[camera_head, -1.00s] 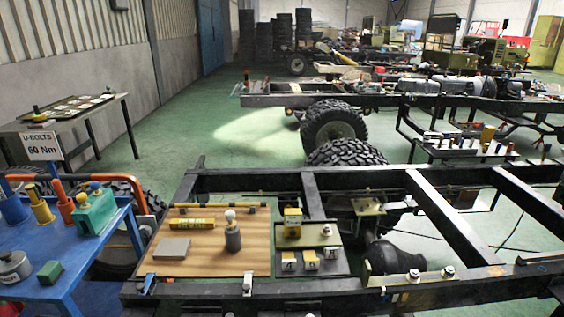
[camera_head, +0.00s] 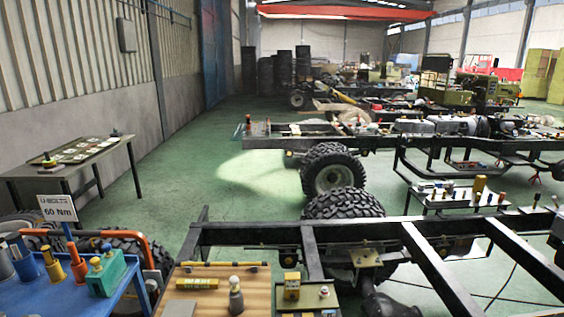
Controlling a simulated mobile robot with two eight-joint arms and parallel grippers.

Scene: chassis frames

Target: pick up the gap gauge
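No object in view can be told for sure as the gap gauge. A yellow bar with dark lettering (camera_head: 197,284) lies on the wooden board (camera_head: 258,293) at the bottom of the head view. A grey flat block (camera_head: 179,309) lies in front of it, partly cut off by the lower edge. A grey knobbed tool with a pale top (camera_head: 236,297) stands upright to the right of the bar. A yellow block (camera_head: 291,286) stands on a dark green tray (camera_head: 317,301) beside the board. Neither of my grippers is in view.
The board rests at the near black chassis frame (camera_head: 365,231). A blue table (camera_head: 62,297) with coloured tools and a "U-BOLTS 60 Nm" sign (camera_head: 57,208) is at the left. A grey table (camera_head: 85,158) stands behind it. Green floor (camera_head: 215,170) is clear beyond.

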